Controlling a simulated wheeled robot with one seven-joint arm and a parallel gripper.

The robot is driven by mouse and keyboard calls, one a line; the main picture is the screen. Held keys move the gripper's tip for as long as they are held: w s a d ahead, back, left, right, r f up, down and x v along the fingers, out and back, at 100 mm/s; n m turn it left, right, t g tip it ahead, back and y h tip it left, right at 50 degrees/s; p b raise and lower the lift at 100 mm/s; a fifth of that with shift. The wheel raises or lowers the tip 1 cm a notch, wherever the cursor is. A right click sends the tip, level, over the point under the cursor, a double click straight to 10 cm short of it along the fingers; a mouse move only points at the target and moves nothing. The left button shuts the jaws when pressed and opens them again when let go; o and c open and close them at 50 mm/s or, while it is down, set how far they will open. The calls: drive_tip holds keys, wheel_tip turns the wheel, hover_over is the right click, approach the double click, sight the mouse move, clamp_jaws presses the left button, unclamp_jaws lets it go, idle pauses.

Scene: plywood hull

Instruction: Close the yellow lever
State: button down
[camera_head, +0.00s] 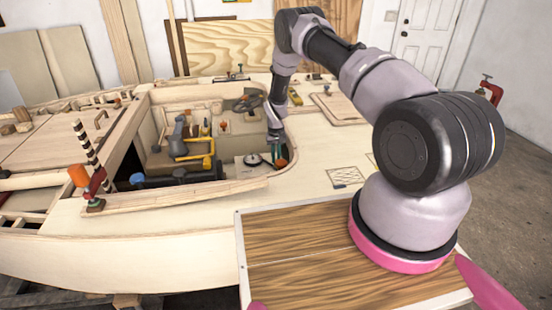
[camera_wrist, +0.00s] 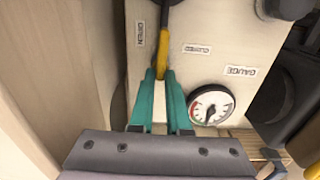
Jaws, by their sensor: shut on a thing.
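The yellow lever (camera_wrist: 163,50) stands out from a pale panel (camera_wrist: 215,25) in the wrist view, with a dark part at its upper end. My gripper (camera_wrist: 160,74) has teal fingers, and they are shut on the lower end of the lever. In the head view my gripper (camera_head: 275,161) reaches down into the cockpit opening of the hull, by the panel's right end. The lever cannot be made out there. A round white gauge (camera_wrist: 211,105) sits on the panel to the right of the fingers.
A pale wooden wall (camera_wrist: 60,60) runs close on the left in the wrist view. A black box (camera_wrist: 285,95) stands at the right.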

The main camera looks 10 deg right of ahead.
drive_tip(key=shift+m, duration=0.3)
drive_tip(key=m, duration=0.3)
drive_tip(key=shift+d+m, duration=0.1)
drive_tip(key=shift+m, duration=0.3)
drive_tip(key=m, duration=0.4)
drive_tip(key=shift+s+d, duration=0.1)
drive_tip(key=m, duration=0.5)
drive_tip(key=shift+s+d, duration=0.1)
drive_tip(key=m, duration=0.4)
drive_tip(key=shift+s, duration=0.1)
drive_tip(key=shift+m, duration=0.3)
drive_tip(key=c, duration=0.9)
unclamp_jaws()
